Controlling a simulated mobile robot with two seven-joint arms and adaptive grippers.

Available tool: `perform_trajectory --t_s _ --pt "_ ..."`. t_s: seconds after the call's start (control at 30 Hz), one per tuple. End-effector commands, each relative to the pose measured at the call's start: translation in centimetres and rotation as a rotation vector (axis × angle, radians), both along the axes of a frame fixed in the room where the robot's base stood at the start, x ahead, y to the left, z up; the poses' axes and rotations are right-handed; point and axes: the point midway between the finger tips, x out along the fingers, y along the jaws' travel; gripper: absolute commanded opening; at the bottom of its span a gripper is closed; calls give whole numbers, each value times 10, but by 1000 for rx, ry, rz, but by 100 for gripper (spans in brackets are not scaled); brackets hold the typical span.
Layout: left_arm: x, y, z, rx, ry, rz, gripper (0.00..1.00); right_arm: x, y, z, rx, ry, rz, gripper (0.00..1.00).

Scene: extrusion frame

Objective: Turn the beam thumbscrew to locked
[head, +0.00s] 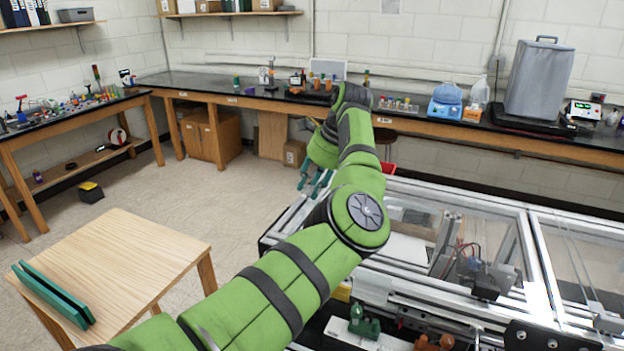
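My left arm comes in from the lower left and crosses the middle of the head view. Its gripper (314,184) has teal fingers that point down, by the far left corner of the aluminium extrusion frame (470,196). The fingers look apart, with nothing seen between them. The frame fills the lower right and has clear panels and some wired parts inside. I cannot make out the beam thumbscrew; my arm covers part of the frame's left side.
A green part (363,321) and an orange-brown part (435,343) sit low in the frame. Black benches (230,84) line the walls.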

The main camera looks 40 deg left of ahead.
Motion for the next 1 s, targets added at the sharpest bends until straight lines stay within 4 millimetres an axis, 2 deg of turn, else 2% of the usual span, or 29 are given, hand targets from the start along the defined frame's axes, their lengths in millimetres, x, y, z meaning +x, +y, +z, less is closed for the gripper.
perform_trajectory --t_s 0.23,0.27,0.3,0.33,0.67,0.87,1.0 --pt "0 1 -1 0 -1 0 30 11 1 1 3 -19 -1 40" --pt "0 1 -1 0 -1 0 22 11 2 1 3 -19 -1 40" --pt "0 1 -1 0 -1 0 6 11 2 1 3 -19 -1 40" --pt "0 1 -1 1 -1 0 0 11 2 1 3 -19 -1 40" --pt "0 1 -3 0 0 -12 0 8 6 -3 8 -14 -2 40" --pt "-1 1 -6 1 -2 -82 0 5 6 -20 8 -8 -3 40" --pt "-2 1 -8 0 -4 -175 0 4 6 -39 8 -8 -3 40"
